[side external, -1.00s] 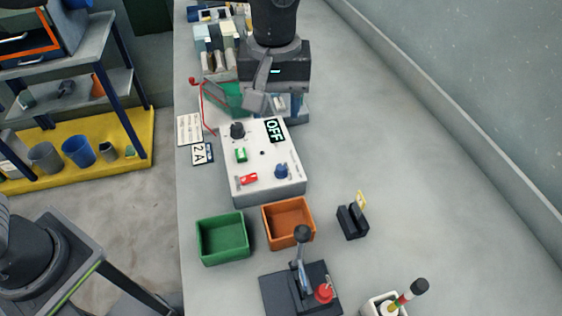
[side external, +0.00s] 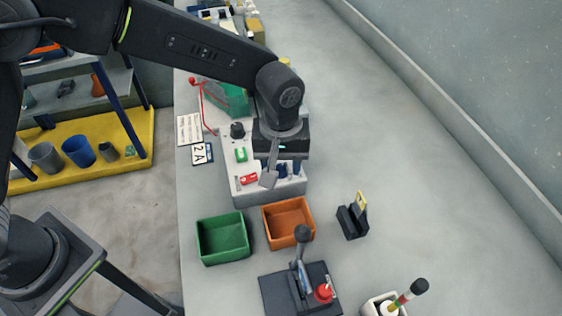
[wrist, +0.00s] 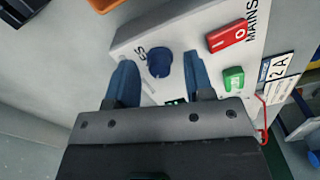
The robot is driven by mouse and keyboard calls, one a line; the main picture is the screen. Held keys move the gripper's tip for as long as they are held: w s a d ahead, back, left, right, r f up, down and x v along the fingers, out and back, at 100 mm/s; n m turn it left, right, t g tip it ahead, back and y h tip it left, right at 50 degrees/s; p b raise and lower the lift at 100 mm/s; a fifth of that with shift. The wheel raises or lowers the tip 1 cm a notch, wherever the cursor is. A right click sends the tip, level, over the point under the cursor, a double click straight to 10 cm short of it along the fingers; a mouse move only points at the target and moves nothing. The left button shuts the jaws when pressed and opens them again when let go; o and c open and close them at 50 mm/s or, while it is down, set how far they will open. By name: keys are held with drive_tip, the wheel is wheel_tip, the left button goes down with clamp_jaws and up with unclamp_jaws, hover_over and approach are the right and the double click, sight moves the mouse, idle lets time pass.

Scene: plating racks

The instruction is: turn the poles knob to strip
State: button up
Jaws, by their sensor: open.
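The blue knob (wrist: 159,62) stands on the white control box (wrist: 125,45), beside printed lettering of which only "ES" shows. Its pointer direction is too small to read. My gripper (side external: 277,177) is open above the box's front right part, pointing down. In the wrist view the fingers lie on either side of the knob in the picture; I cannot tell whether they reach down around it. No contact shows. In the side view my gripper mostly hides the knob and hides the box's display.
The box also has a red MAINS switch (wrist: 228,37), a green switch (side external: 240,154) and a black knob (side external: 237,130). A green bin (side external: 222,238), an orange bin (side external: 288,222) and a lever unit (side external: 300,285) stand in front.

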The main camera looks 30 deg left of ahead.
drive_tip(key=shift+f, duration=0.2)
clamp_jaws()
idle(0.4)
